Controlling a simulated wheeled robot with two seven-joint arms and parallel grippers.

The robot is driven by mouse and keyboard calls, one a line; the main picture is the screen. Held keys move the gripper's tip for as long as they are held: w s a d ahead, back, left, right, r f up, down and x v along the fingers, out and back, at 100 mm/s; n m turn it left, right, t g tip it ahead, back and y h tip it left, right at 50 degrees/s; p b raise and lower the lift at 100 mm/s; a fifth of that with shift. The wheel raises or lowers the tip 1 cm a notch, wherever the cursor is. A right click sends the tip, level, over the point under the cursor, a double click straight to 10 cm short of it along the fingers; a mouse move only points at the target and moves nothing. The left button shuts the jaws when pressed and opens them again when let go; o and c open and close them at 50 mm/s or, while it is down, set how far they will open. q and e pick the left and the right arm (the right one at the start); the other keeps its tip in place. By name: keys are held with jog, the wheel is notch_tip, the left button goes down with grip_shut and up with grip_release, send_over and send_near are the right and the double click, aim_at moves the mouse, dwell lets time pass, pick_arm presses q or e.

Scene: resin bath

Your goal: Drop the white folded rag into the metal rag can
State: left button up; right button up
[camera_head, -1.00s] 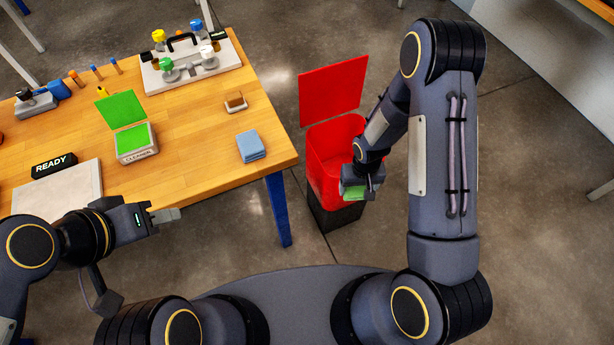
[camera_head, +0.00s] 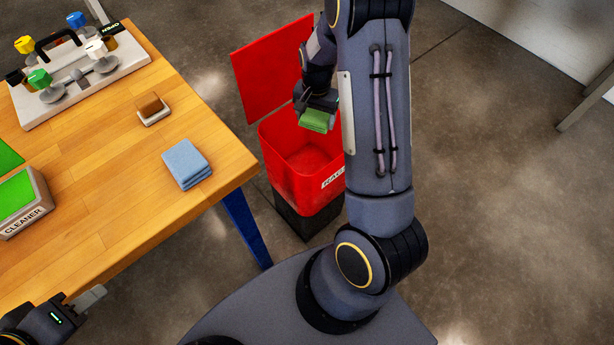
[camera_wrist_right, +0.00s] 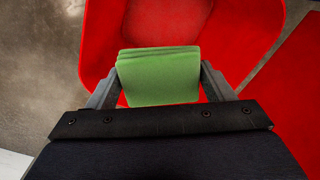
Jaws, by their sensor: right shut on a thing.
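A folded green rag (camera_head: 317,121) is held in my right gripper (camera_head: 319,112), above the open red can (camera_head: 275,155) marked RAG. In the right wrist view the two fingers (camera_wrist_right: 160,82) press the green rag (camera_wrist_right: 160,72) from both sides, with the can's red wall (camera_wrist_right: 98,40) around and below it. The can's red lid (camera_head: 268,68) stands open at the back. I see no white rag; a folded blue rag (camera_head: 186,164) lies on the table. My left gripper (camera_head: 88,299) is empty at the lower left; its finger gap cannot be made out.
The wooden table (camera_head: 120,170) fills the left, its right edge close to the can. On it are a cleaner box (camera_head: 24,205), a small brown-topped block (camera_head: 152,109) and a white tray with coloured knobs (camera_head: 80,75). The floor to the right is clear.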

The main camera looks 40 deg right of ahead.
notch_tip(320, 180, down, 5)
jog(key=b, duration=0.3)
jog(key=o, duration=1)
jog(key=shift+r, duration=0.1)
notch_tip(320, 180, up, 8)
jog(key=shift+f+p, duration=0.2)
jog(key=shift+p, duration=0.3)
jog(key=shift+r, duration=0.1)
